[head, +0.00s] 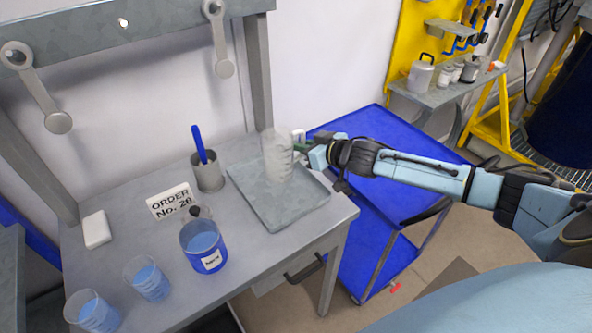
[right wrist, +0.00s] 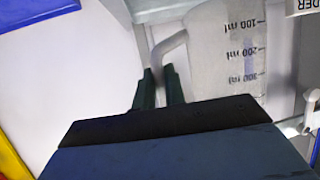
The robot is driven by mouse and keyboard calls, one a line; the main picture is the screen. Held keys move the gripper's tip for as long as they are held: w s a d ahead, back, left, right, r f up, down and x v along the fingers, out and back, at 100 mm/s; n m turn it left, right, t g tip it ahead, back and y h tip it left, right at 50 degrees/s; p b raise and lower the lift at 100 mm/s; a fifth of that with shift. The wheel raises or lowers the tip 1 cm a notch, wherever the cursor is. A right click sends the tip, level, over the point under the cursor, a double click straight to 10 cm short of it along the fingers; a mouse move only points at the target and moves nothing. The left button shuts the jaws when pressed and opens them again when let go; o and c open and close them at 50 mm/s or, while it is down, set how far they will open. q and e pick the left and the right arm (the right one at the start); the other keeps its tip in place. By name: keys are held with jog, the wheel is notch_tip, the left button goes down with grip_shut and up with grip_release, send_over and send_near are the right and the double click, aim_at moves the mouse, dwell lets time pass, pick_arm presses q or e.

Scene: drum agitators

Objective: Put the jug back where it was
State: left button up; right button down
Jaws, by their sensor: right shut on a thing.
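The jug (head: 279,155) is clear and empty-looking, and stands upright at the back of the grey metal tray (head: 286,219). I cannot tell whether its base touches the tray. My right gripper (head: 302,147) reaches in from the right and is shut on the jug's handle. In the right wrist view, the jug (right wrist: 228,45) shows its ml marks, and the handle passes between the dark green fingers (right wrist: 160,88). My left gripper is not in view.
A blue cart (head: 385,190) stands right of the bench. The tray's front part is clear.

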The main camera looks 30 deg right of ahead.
jog(key=shift+f+b, duration=0.35)
jog(key=shift+f, duration=2.7)
jog(key=shift+f, duration=0.1)
jog(key=c, duration=1.5)
grip_release()
jog(key=shift+o, duration=0.2)
jog(key=shift+s, duration=0.1)
jog(key=v, duration=1.2)
jog(key=shift+p, duration=0.4)
